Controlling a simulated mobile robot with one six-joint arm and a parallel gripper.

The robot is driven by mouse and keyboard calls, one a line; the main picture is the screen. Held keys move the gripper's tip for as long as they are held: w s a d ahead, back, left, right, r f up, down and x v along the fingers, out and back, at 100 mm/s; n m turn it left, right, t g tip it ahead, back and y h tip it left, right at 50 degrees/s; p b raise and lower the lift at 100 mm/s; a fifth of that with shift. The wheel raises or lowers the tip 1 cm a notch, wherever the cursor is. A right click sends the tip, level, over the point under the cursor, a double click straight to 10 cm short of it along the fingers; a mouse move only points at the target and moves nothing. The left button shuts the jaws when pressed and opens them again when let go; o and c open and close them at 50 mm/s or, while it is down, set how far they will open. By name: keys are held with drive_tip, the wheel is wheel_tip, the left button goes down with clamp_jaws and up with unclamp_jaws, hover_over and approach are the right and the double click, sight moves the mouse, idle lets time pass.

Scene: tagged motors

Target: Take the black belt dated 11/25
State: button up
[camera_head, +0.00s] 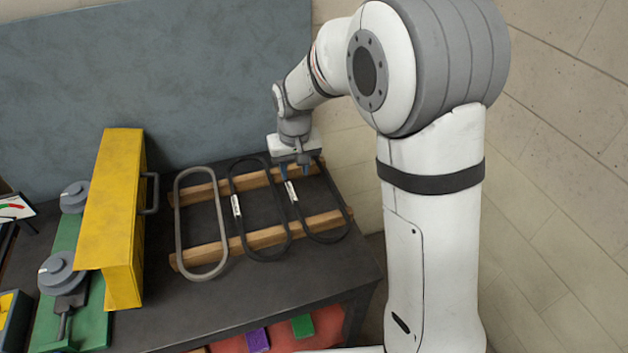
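Two black belts lie side by side across wooden rails, each an elongated loop with a small white tag: a middle black belt (233,187) and a right black belt (334,187). The print on the middle belt's tag (236,206) and the right belt's tag (292,191) is too small to read, so I cannot tell which is dated 11/25. My gripper (295,172) points down at the far end of the right belt, its two blue fingertips apart. It partly hides that end. I cannot tell whether the fingers touch the belt.
A grey belt (180,222) lies left of the black ones on the wooden rails (262,238). A yellow guard (112,215) with a handle stands left of them, beside grey pulleys (60,272) on a green base. The dark table's front (300,277) is bare.

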sight(291, 190)
drive_tip(key=shift+w+a+f, duration=0.45)
drive_tip(key=shift+a+f, duration=0.1)
drive_tip(key=shift+f, duration=0.15)
drive_tip(key=f, duration=0.2)
drive_tip(key=w+f, duration=0.1)
drive_tip(key=f, duration=0.1)
drive_tip(key=f+p, duration=0.1)
drive_tip(key=f, duration=0.2)
drive_tip(key=shift+w+a+f, duration=0.1)
drive_tip(key=shift+w+a, duration=0.05)
drive_tip(key=shift+w, duration=0.25)
drive_tip(key=shift+c, duration=0.3)
clamp_jaws()
